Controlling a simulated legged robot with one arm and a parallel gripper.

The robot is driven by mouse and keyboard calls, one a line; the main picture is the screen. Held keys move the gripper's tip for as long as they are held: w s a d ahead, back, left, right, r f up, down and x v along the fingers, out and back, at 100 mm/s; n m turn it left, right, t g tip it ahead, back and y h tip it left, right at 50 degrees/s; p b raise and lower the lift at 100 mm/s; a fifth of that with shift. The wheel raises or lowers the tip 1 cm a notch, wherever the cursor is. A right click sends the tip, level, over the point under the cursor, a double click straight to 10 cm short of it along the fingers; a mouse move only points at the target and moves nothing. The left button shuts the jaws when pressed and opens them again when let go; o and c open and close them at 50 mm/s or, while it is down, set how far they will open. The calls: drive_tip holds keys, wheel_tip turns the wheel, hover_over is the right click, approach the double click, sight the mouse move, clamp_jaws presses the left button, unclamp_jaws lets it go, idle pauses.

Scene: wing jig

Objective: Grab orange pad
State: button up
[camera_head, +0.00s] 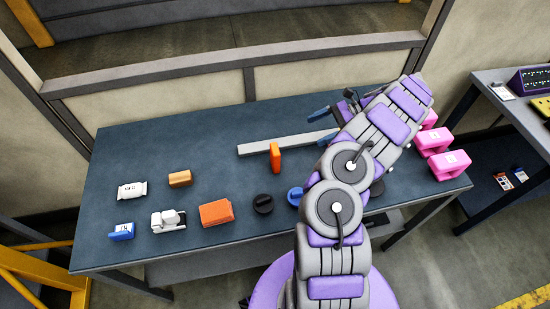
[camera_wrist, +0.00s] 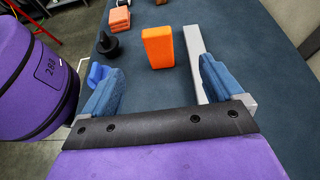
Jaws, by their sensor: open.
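A bright orange block, which looks like the orange pad (camera_head: 275,157), stands upright on the table beside a long grey bar. In the wrist view the orange pad (camera_wrist: 158,47) is ahead of my gripper (camera_wrist: 158,70), between the lines of the two blue fingers. My gripper (camera_head: 320,125) is open and empty, to the right of the pad and apart from it. A second, redder orange block (camera_head: 216,213) lies flat at the front of the table. It also shows at the top of the wrist view (camera_wrist: 119,19).
The grey bar (camera_head: 285,144) lies just behind the pad. A black knob (camera_head: 263,204) and a blue knob (camera_head: 295,196) stand in front. A tan block (camera_head: 180,179), white packet (camera_head: 132,190) and white part (camera_head: 168,220) are left. Pink blocks (camera_head: 448,165) are right.

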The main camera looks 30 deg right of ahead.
drive_tip(key=d+f, duration=0.1)
drive_tip(key=b, duration=0.3)
approach(275, 153)
drive_tip(key=w+a+f, duration=0.3)
drive_tip(key=a+f, duration=0.1)
drive_tip(key=x, duration=0.2)
drive_tip(key=b+x, duration=0.1)
drive_tip(key=x, duration=0.1)
drive_tip(key=shift+a+f, duration=0.25)
drive_tip(key=shift+f, duration=0.1)
drive_tip(key=shift+d, duration=0.2)
drive_tip(key=shift+c, duration=0.2)
drive_tip(key=shift+a, duration=0.3)
drive_tip(key=c, duration=0.5)
drive_tip(key=shift+d, duration=0.1)
drive_tip(key=c, duration=0.5)
drive_tip(key=shift+c, duration=0.2)
